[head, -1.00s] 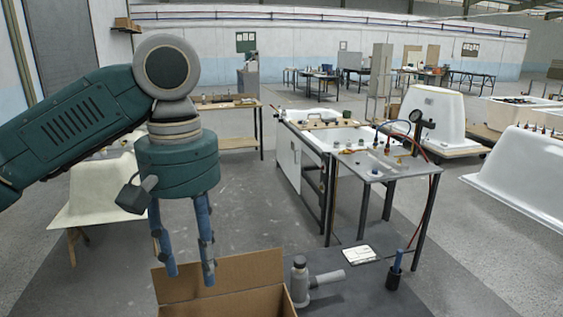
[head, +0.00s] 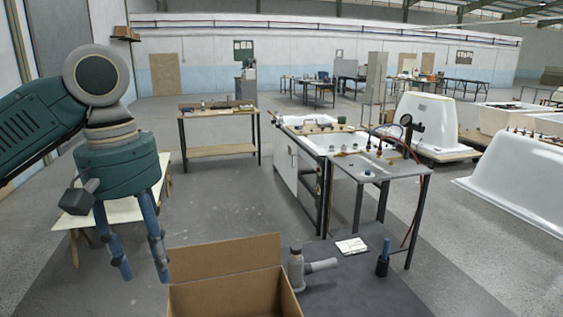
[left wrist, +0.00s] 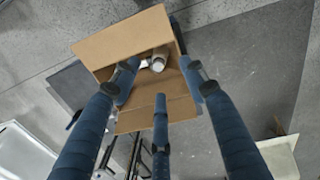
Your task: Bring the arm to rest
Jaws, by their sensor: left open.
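My left gripper (head: 146,275) hangs fingers-down at the left of the head view, with a teal body and blue fingers. Its fingers are apart and nothing is between them. It is to the left of an open cardboard box (head: 225,268) and above the floor. In the left wrist view the gripper's blue fingers (left wrist: 160,95) spread over the same box (left wrist: 118,45), which holds a pale cylindrical item (left wrist: 158,60). My right gripper is not in view.
A grey power tool (head: 297,268), a white paper (head: 351,246) and a blue-handled tool in a dark cup (head: 383,262) are on the dark surface right of the box. A workbench (head: 378,170) stands beyond. White tub shells (head: 520,185) are at right. Floor at middle left is clear.

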